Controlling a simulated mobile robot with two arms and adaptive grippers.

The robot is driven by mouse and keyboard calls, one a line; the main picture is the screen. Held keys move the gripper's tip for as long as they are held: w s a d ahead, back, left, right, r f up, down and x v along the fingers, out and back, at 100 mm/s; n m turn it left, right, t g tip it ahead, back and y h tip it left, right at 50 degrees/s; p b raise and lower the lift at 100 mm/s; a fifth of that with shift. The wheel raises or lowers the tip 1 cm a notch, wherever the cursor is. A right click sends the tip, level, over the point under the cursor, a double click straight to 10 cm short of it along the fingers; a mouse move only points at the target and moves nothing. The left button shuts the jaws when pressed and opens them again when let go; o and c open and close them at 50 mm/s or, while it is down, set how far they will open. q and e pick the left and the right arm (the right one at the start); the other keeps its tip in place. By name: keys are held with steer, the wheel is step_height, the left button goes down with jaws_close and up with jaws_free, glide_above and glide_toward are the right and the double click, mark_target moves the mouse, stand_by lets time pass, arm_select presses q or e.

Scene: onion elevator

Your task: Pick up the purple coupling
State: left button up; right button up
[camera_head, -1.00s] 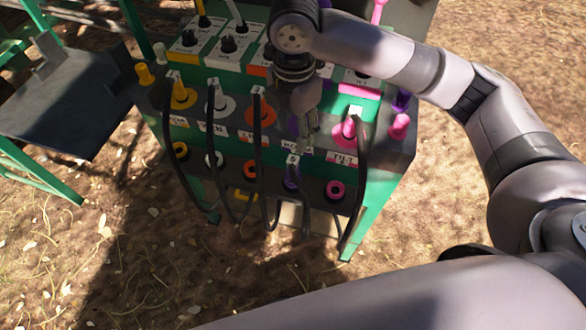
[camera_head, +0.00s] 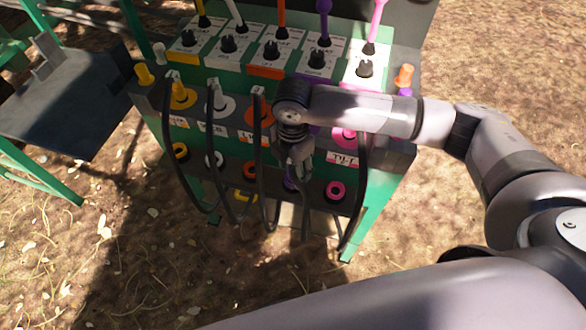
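The purple coupling (camera_head: 290,184) is in the lower row of sockets on the panel's front. Only a small purple part of it shows below my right gripper. My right gripper (camera_head: 297,168) points down in front of the panel, right over the coupling, with its arm coming in from the right. I cannot tell whether its fingers are apart or closed, or whether they touch the coupling. My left gripper is not in view.
The green and grey panel (camera_head: 232,142) carries yellow, white, orange and pink couplings with hanging black hoses. Coloured levers (camera_head: 325,22) stand along its top. A pink socket (camera_head: 335,190) is right of the gripper. A dark metal plate (camera_head: 62,115) is at left. Bare ground lies around.

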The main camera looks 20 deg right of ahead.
steer(key=shift+f, duration=0.55)
steer(key=shift+c, duration=0.5)
jaws_close()
